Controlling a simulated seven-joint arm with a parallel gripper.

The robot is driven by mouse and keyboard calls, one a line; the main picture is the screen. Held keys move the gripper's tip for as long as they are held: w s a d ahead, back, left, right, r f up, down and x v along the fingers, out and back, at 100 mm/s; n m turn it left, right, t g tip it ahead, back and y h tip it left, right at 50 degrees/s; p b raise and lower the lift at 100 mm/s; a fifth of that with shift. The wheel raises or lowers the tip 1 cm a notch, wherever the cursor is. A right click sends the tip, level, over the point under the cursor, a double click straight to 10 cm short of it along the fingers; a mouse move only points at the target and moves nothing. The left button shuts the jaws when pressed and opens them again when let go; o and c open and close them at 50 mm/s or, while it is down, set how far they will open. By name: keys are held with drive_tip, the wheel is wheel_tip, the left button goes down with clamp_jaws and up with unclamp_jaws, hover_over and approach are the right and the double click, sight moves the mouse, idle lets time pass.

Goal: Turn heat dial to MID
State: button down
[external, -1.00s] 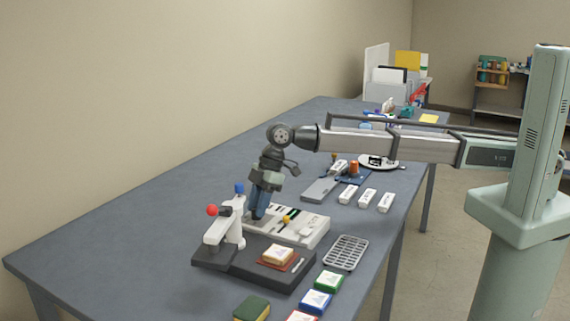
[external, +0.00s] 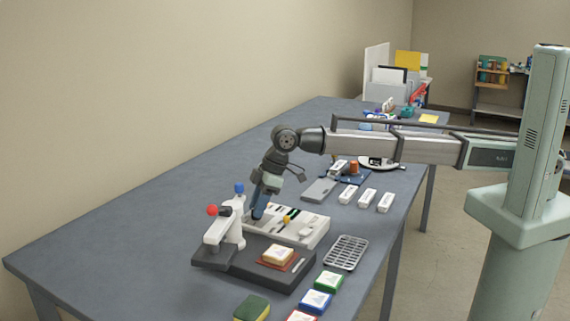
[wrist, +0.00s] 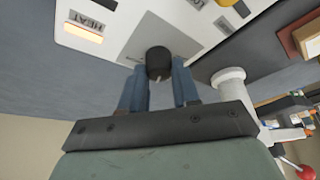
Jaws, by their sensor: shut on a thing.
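The heat dial is a small black knob (wrist: 158,60) with a pale pointer mark, on the white panel of the laminator (wrist: 125,45) in the wrist view. My gripper (wrist: 158,72) has its two blue fingers on either side of the knob, shut on it. A HEAT label (wrist: 91,18) with a lit orange window (wrist: 83,32) is at upper left. I cannot read a MID mark. In the external view my gripper (external: 257,214) leans down onto the laminator (external: 312,235); the dial is hidden there.
A white press (external: 225,232) with a red-ball lever (external: 212,210) and a blue knob (external: 239,188) stands close in front of my gripper. A yellow knob (external: 287,219) sits on the laminator. A grey grate (external: 346,252) lies to the right. The table's left side is clear.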

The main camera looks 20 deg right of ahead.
drive_tip(key=shift+s+m+t, duration=0.1)
drive_tip(key=shift+m+t, duration=0.2)
drive_tip(key=shift+m, duration=0.7)
drive_tip(key=c, duration=0.9)
unclamp_jaws()
drive_tip(key=shift+o, duration=0.2)
drive_tip(key=v, duration=1.3)
drive_tip(key=shift+r, duration=0.45)
